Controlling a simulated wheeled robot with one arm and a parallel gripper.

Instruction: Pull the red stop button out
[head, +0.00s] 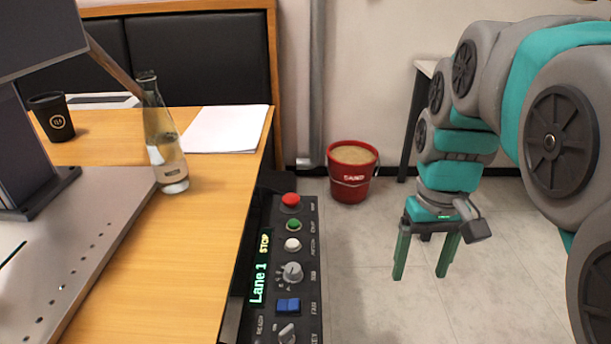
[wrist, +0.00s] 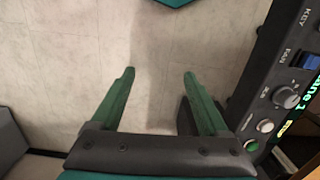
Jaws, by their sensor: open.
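The red stop button (head: 290,200) is a round red mushroom head at the far end of the black control panel (head: 313,262), which is fixed along the right side of the wooden table. The panel's screen (head: 260,268) reads "Lane 1 STOP". My gripper (head: 420,277) is open and empty, to the right of the panel with clear space between them. In the wrist view my gripper's fingers (wrist: 158,75) point over bare floor. The panel shows there along the right edge (wrist: 262,85). The red button is not visible in the wrist view.
Near the red button are a green button (head: 294,225), a white button (head: 292,245), a grey knob (head: 291,272) and a blue switch (head: 288,305). A red sand bucket (head: 352,172) stands on the floor behind. A glass bottle (head: 164,140) stands on the table (head: 205,215). Floor right of the panel is clear.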

